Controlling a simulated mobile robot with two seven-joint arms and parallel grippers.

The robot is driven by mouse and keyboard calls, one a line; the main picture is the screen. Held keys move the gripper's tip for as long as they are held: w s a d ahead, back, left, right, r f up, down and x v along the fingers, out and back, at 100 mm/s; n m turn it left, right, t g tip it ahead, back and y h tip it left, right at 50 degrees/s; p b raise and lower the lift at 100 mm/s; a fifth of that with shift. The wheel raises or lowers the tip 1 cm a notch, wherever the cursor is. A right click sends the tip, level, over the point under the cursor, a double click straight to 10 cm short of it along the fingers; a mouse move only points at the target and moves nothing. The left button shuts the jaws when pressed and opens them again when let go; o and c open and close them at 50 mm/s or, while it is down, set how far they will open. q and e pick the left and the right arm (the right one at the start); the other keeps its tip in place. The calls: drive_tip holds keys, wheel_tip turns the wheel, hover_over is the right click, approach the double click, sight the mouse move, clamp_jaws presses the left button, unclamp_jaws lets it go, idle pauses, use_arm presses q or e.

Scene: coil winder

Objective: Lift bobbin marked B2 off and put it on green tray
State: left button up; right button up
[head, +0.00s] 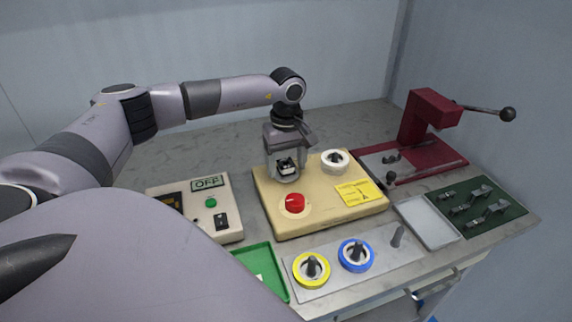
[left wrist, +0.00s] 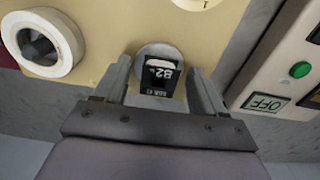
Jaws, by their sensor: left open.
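My right gripper is not in view.
A white bobbin (head: 335,160) sits at the winder's back right, and a red button (head: 294,203) at its front. Yellow (head: 297,273) and blue (head: 343,258) bobbins stand on pegs in front. A control box reading OFF (head: 208,183) is left; a red lever press (head: 420,125) is right.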

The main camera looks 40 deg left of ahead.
use_arm(q)
drive_tip(key=c, duration=1.2)
drive_tip(key=shift+r, duration=0.2)
wheel_tip(320, 180, up, 20)
drive_tip(key=shift+f, duration=0.1)
